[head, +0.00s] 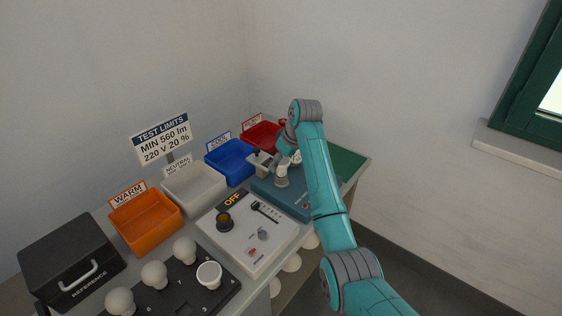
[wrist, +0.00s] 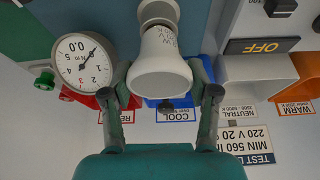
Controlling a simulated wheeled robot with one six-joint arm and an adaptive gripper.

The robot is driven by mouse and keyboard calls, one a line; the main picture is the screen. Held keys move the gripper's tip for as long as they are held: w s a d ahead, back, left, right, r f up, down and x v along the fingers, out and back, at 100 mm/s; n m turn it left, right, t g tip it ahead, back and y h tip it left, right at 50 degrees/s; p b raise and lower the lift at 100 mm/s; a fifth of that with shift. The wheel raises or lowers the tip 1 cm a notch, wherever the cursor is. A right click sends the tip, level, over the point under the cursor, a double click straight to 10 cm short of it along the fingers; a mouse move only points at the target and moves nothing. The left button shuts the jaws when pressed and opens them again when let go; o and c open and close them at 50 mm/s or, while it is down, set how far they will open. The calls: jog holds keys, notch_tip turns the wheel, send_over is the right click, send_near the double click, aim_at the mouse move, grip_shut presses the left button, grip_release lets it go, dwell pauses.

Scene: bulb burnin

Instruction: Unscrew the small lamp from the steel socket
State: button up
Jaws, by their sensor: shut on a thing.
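My gripper (wrist: 161,93) is shut on the lamp, one finger on each side. The lamp's base end points at a pale socket (wrist: 158,12) at the top edge. I cannot tell how far the lamp is threaded in. In the head view the pale socket area (head: 282,178) rises from the blue-grey test box (head: 294,200), and my arm hides part of it.
A dial gauge (wrist: 82,65) stands close beside the left finger. A control box (head: 247,231) reads OFF. The orange bin (head: 146,222), white bin (head: 194,187), blue bin (head: 230,161) and red bin (head: 259,137) line the back. Spare bulbs (head: 154,274) stand in a black rack.

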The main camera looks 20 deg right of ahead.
jog(key=n+g, duration=0.1)
jog(key=n, duration=0.2)
jog(key=shift+a+y, duration=0.1)
jog(key=shift+y, duration=0.3)
jog(key=n+g+y, duration=0.1)
jog(key=n, duration=0.3)
jog(key=shift+s+f+n, duration=0.1)
jog(key=shift+n, duration=0.3)
jog(key=n+g, duration=0.1)
jog(key=n, duration=0.1)
jog(key=n+g, duration=0.1)
jog(key=n, duration=0.2)
jog(key=shift+a+g, duration=0.1)
jog(key=shift+g, duration=0.2)
jog(key=shift+s+n+g, duration=0.15)
jog(key=shift+n+g, duration=0.35)
jog(key=shift+n, duration=1.1)
jog(key=o, duration=1)
